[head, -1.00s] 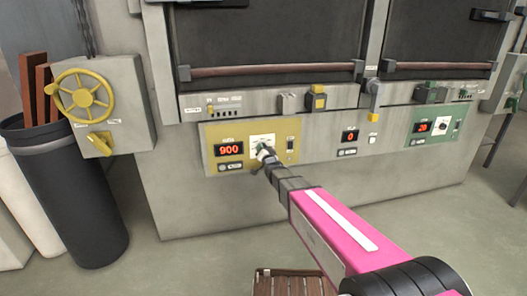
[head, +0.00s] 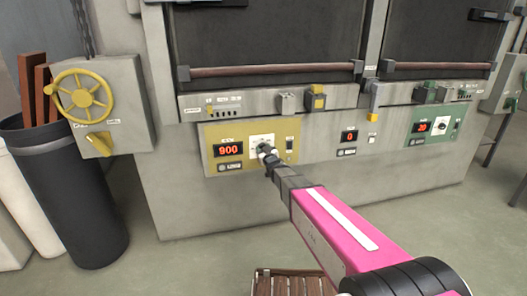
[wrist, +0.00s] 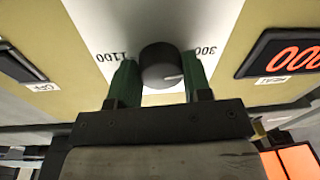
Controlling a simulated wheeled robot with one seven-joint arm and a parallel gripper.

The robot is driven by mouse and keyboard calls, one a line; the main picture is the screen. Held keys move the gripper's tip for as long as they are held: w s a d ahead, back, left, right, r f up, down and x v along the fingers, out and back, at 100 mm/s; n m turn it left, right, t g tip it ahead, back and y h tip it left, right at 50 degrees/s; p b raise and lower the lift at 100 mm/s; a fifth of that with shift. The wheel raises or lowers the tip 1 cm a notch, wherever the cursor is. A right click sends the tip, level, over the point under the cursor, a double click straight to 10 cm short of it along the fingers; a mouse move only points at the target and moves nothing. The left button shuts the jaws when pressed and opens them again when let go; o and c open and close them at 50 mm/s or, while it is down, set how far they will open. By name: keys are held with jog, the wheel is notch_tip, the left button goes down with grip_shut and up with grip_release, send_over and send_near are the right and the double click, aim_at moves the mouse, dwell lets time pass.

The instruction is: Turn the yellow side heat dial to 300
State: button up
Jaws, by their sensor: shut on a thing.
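The yellow side heat dial (wrist: 158,62) is a dark round knob on a white plate, with a short pale mark on its face. In the wrist view the plate reads 1100 to its left and 300 to its right. My gripper (wrist: 161,80) has one green finger on each side of the knob and is shut on it. In the head view my gripper (head: 266,153) reaches the yellow panel (head: 208,147) and hides most of the dial.
A black switch (head: 289,145) sits just right of the dial. A display reading 0 (head: 349,136) and a green panel (head: 413,139) with another dial are further right. A yellow handwheel (head: 82,95) and black bin (head: 75,200) stand left.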

jog(key=shift+n, duration=0.3)
jog(key=o, duration=0.9)
jog(key=shift+s, duration=0.1)
jog(key=v, duration=1)
jog(key=shift+s+d, duration=0.2)
jog(key=shift+s, duration=0.1)
